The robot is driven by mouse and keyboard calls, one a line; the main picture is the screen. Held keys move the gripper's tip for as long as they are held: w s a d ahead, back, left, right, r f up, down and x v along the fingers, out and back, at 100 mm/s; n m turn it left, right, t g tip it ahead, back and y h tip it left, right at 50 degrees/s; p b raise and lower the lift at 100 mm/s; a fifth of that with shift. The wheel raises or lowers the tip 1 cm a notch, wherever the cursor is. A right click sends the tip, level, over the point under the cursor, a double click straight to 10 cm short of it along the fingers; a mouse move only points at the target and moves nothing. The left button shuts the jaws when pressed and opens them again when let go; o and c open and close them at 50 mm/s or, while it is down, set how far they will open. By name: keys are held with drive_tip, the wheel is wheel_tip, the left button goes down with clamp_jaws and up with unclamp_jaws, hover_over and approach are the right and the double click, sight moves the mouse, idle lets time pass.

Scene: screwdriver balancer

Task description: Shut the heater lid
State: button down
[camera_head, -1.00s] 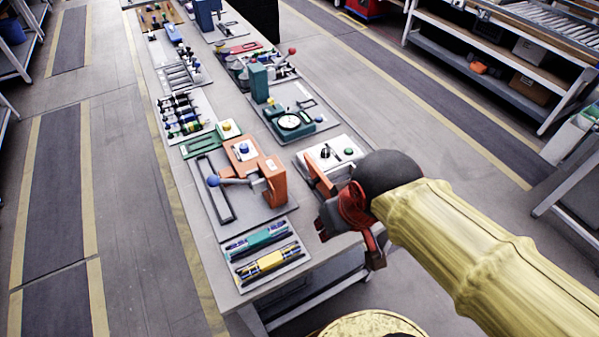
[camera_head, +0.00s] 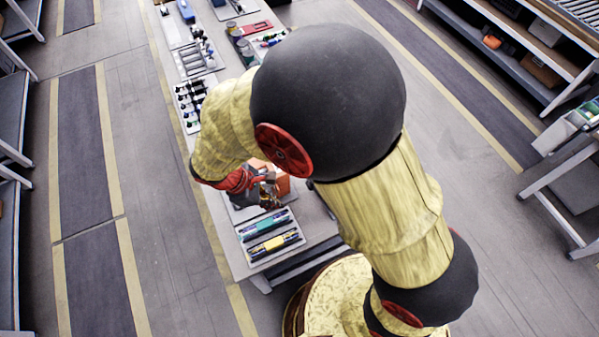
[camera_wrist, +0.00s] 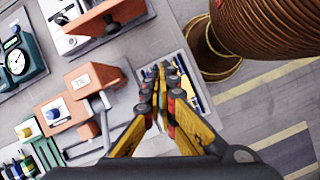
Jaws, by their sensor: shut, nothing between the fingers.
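My gripper (camera_wrist: 160,82) looks shut and empty in the wrist view, its fingertips close together over the tray beside the orange device. In the head view my gripper (camera_head: 268,192) is small and partly hidden by my arm. A white box with knobs (camera_wrist: 62,14), which looks like the heater, stands at the top left of the wrist view. An orange panel (camera_wrist: 112,14), apparently its lid, stands raised at its near side, apart from my gripper. In the head view my arm hides this box.
An orange device (camera_wrist: 85,82) with a grey lever is left of my gripper. A tray (camera_head: 298,240) with teal and yellow pieces lies at the table's front end. A green dial gauge (camera_wrist: 16,60) is at the far left of the wrist view. The floor aisle left of the table is clear.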

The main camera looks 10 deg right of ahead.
drive_tip(key=w+n+t, duration=0.1)
drive_tip(key=w+n, duration=0.2)
drive_tip(key=w, duration=0.2)
drive_tip(key=w+d+f+n+b, duration=0.1)
drive_tip(key=w+d+f, duration=0.1)
drive_tip(key=d+f, duration=0.5)
drive_tip(key=shift+w+d+f+b, duration=0.3)
drive_tip(key=shift+w+f, duration=0.05)
drive_tip(key=shift+f, duration=0.45)
drive_tip(key=shift+r, duration=0.1)
drive_tip(key=shift+w+d+r+p, duration=0.1)
drive_tip(key=shift+d+r+p, duration=0.25)
drive_tip(key=shift+p, duration=0.7)
